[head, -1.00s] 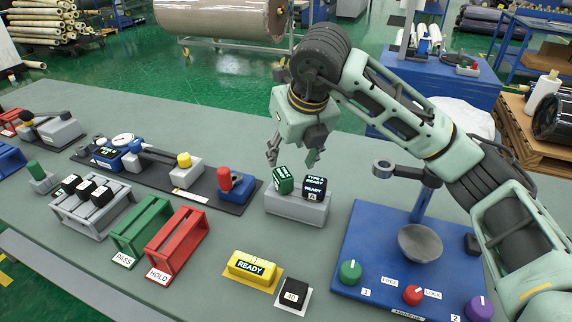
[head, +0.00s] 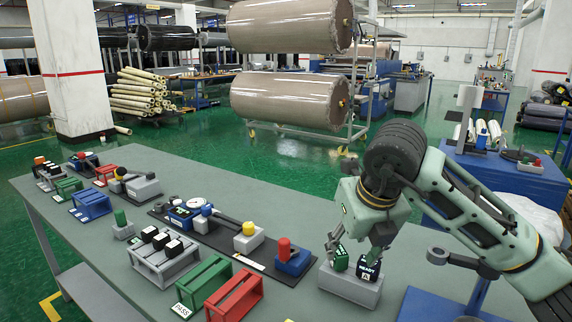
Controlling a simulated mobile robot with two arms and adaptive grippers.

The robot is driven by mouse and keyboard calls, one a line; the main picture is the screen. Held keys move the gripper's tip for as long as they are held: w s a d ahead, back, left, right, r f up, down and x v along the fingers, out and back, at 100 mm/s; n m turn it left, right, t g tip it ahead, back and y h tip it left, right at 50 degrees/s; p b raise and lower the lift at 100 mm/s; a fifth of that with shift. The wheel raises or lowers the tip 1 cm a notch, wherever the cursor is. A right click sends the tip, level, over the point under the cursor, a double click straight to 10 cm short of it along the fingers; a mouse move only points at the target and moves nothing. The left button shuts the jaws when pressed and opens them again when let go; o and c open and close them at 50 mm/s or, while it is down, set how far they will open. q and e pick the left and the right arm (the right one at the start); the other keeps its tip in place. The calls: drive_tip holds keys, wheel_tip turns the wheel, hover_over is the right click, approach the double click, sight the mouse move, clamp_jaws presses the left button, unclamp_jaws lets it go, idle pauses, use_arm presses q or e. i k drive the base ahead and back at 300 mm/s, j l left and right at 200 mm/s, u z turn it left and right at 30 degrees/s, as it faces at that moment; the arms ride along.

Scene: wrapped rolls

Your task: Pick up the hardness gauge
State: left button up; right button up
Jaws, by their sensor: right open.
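A grey stand (head: 352,288) on the bench holds a small dark green block (head: 340,259) and a black block (head: 368,270) side by side. The black block is marked READY, with an A on its front. No part is plainly labelled as the hardness gauge; in the earlier view the black block reads TYPE A READY. My right gripper (head: 353,247) is open, pointing down at the two blocks, its fingers close to their tops. I cannot tell whether it touches either block. My left gripper is not in view.
Left of the stand, a dark tray (head: 222,240) carries a dial instrument (head: 184,212) and a red-topped blue block (head: 290,258). Green (head: 205,285) and red (head: 235,300) racks stand in front. A ring on a post (head: 440,255) stands right of the stand, below my arm.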

sight(366, 274)
drive_tip(key=k+j, duration=0.15)
drive_tip(key=k, duration=0.25)
drive_tip(key=k+j, duration=0.1)
drive_tip(key=k, duration=0.3)
drive_tip(key=k+j, duration=0.15)
drive_tip(key=k, duration=0.25)
